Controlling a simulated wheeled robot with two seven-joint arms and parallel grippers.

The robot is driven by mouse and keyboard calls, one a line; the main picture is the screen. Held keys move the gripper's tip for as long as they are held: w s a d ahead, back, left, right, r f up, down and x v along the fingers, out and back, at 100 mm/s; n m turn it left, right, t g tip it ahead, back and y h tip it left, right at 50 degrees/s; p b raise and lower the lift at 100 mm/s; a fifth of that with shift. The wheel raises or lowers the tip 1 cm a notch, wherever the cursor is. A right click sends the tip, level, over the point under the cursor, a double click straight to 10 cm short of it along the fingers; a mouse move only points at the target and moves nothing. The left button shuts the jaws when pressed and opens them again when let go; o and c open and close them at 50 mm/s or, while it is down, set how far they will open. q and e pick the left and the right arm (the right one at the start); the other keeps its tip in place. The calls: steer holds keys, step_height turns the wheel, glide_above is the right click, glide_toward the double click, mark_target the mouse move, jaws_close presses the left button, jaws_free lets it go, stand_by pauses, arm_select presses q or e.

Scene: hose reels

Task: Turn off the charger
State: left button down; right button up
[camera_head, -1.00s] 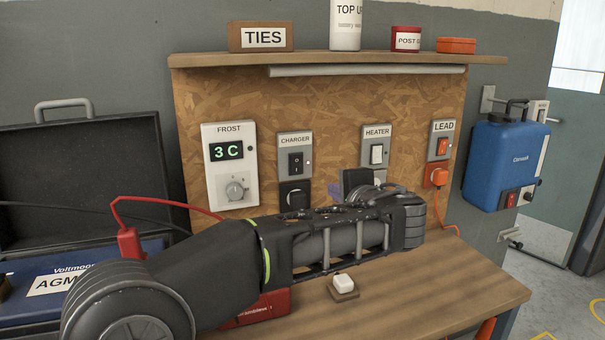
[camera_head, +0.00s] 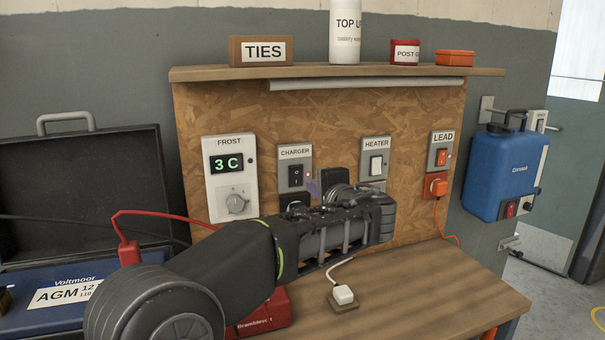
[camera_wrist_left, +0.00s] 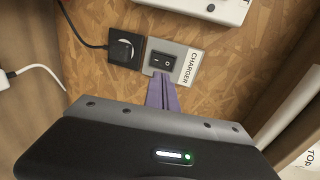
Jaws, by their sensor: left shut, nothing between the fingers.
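The charger switch (camera_head: 296,175) is a black rocker on a grey plate under the CHARGER label (camera_head: 295,152). It also shows in the left wrist view (camera_wrist_left: 163,62), with white marks on it. I cannot tell which side is pressed in. A black plug (camera_wrist_left: 125,48) sits in the socket below it, partly hidden by my arm in the head view. My left gripper (camera_head: 313,188) has its purple fingers together and empty. In the left wrist view the fingertips (camera_wrist_left: 163,76) are close beside the switch, on its right side in the head view; contact cannot be told. My right gripper is out of view.
The FROST thermostat (camera_head: 231,175) is left of the charger. The HEATER switch (camera_head: 376,165) and LEAD switch (camera_head: 442,157) are to the right. A shelf (camera_head: 220,73) runs above. A white plug (camera_head: 343,294) lies on the bench below my arm.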

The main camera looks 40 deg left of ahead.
mark_target(298, 172)
arm_select(q)
steer(key=x, duration=0.2)
steer(key=p+x, duration=0.1)
steer(key=x, duration=0.2)
steer(key=r+p+x, duration=0.1)
steer(key=x, duration=0.1)
steer(key=shift+w+a, duration=0.2)
steer(key=shift+a, duration=0.1)
steer(key=shift+w+a, duration=0.1)
steer(key=shift+w+a, duration=0.15)
steer(key=shift+a, duration=0.15)
steer(key=shift+r, duration=0.15)
steer(key=shift+d, duration=0.1)
